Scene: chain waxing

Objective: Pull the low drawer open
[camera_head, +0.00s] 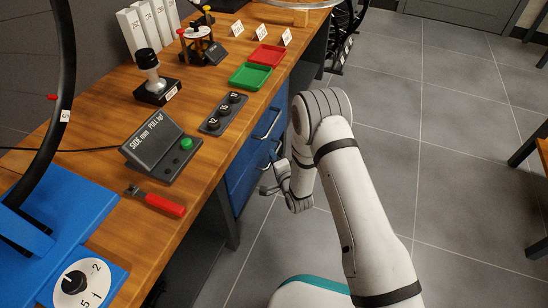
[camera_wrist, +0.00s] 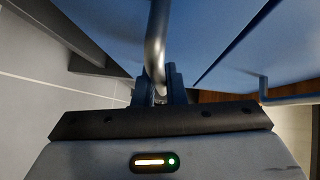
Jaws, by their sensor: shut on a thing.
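The low drawer (camera_head: 240,187) is a blue front under the wooden bench, partly hidden by my arm in the head view. In the wrist view its blue face (camera_wrist: 110,20) fills the upper left, with a grey bar handle (camera_wrist: 156,45) running down from the top. My gripper (camera_head: 268,190) is low beside the drawer front, and in the wrist view its dark fingers (camera_wrist: 158,85) are shut around the end of the handle bar. How far the drawer stands out is hard to tell.
Another drawer handle (camera_head: 268,124) sits higher on the blue cabinet and shows at right in the wrist view (camera_wrist: 290,98). The bench top (camera_head: 215,85) holds trays, a red-handled tool (camera_head: 165,204) and a control box (camera_head: 150,148).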

